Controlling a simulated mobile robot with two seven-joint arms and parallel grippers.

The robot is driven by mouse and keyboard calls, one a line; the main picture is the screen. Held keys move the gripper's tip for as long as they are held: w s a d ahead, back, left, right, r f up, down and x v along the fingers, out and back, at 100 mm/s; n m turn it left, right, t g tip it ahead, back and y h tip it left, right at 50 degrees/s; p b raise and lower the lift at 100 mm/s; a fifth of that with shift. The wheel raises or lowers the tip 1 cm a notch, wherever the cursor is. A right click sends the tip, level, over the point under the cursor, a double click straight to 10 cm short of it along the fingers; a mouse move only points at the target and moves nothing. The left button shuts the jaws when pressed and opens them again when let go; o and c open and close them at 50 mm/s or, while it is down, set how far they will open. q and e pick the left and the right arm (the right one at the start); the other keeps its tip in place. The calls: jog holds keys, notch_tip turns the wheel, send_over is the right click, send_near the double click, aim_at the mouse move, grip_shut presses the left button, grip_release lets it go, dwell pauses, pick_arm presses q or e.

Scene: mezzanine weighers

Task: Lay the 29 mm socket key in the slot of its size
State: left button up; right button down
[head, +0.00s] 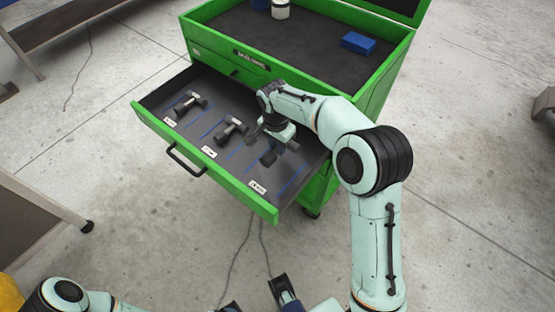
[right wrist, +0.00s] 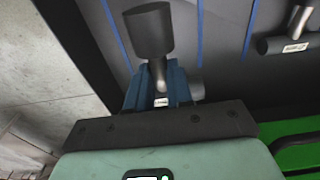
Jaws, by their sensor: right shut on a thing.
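My right gripper (head: 266,138) is low over the right part of the open drawer. It is shut on a dark grey socket key (head: 268,158). In the right wrist view the blue fingers (right wrist: 158,82) pinch its lighter shank, with the thick dark head (right wrist: 148,32) beyond them. A small white tag shows between the fingers; its print is too small to read. Blue strips divide the drawer floor (head: 225,165) into slots, with white labels (head: 258,187) along the front, also unreadable. Dark parts at the bottom edge may be my left gripper (head: 257,297); its jaw state is unclear.
Two other socket keys lie in the drawer, one at the left (head: 190,102) and one in the middle (head: 231,130). The green cabinet (head: 355,85) stands behind, with a blue box (head: 358,43) and a white canister (head: 280,10) on top. The drawer has a raised green front (head: 205,165).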

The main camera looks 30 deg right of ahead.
aim_at(276, 149)
notch_tip(276, 149, down, 7)
jog(key=shift+f+b, duration=0.15)
jog(key=shift+b, duration=0.3)
jog(key=shift+f, duration=0.1)
jog(key=c, duration=1)
grip_release()
jog(key=r, duration=0.4)
jog(key=r+p, duration=0.1)
jog(key=r, duration=0.7)
jog(key=shift+s+a+r+p, duration=0.1)
jog(key=shift+s+a+p, duration=0.05)
jog(key=shift+a+p, duration=0.25)
